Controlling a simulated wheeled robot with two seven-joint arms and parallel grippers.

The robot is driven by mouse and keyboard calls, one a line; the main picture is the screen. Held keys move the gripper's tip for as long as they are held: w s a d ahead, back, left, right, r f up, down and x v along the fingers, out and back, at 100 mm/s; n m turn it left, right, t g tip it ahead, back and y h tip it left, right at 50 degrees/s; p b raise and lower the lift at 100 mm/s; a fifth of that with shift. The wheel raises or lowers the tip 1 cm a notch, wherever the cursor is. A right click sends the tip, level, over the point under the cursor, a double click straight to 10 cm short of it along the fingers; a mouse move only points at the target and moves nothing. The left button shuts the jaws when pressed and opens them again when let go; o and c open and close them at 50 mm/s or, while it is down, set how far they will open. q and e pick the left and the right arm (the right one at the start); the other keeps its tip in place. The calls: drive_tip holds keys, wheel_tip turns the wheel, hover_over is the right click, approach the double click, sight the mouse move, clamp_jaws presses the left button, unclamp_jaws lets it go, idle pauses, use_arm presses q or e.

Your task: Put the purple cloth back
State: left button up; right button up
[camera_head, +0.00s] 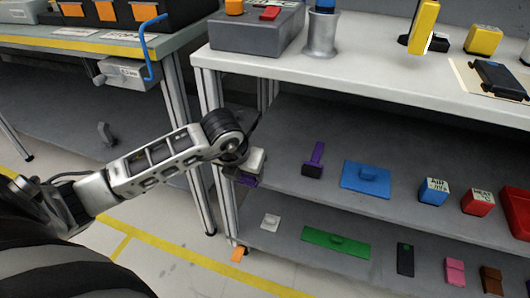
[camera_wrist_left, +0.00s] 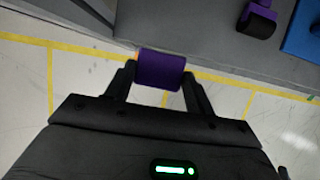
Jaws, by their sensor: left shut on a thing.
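My left gripper (camera_head: 247,172) is shut on a purple rolled piece, which looks like the purple cloth (camera_head: 246,182). It holds it in the air by the left end of the shelf unit's middle shelf. In the left wrist view the purple cloth (camera_wrist_left: 160,70) lies crosswise between the two fingers of the gripper (camera_wrist_left: 160,78), with floor and shelf edge beyond it. In the head view the wrist hides much of the cloth. My right gripper is not in view.
The middle shelf (camera_head: 400,217) holds a purple-handled tool (camera_head: 314,160), a blue block plate (camera_head: 366,178) and several boxes. Its left end is bare. The lower shelf holds a green plate (camera_head: 335,243) and small items. Metal legs (camera_head: 213,120) stand left of the shelf.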

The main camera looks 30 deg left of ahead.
use_arm(q)
drive_tip(key=w+a, duration=0.1)
drive_tip(key=w, duration=0.3)
drive_tip(key=w+b, duration=0.1)
drive_tip(key=w, duration=0.2)
drive_tip(key=w+a, duration=0.1)
drive_tip(key=w, duration=0.3)
drive_tip(key=shift+w+a+b, duration=0.35)
wheel_tip(320, 180, down, 3)
drive_tip(key=shift+f+b, duration=0.1)
drive_tip(key=shift+b, duration=0.45)
drive_tip(key=shift+f, duration=0.25)
drive_tip(key=shift+r, duration=0.1)
drive_tip(key=o, duration=0.9)
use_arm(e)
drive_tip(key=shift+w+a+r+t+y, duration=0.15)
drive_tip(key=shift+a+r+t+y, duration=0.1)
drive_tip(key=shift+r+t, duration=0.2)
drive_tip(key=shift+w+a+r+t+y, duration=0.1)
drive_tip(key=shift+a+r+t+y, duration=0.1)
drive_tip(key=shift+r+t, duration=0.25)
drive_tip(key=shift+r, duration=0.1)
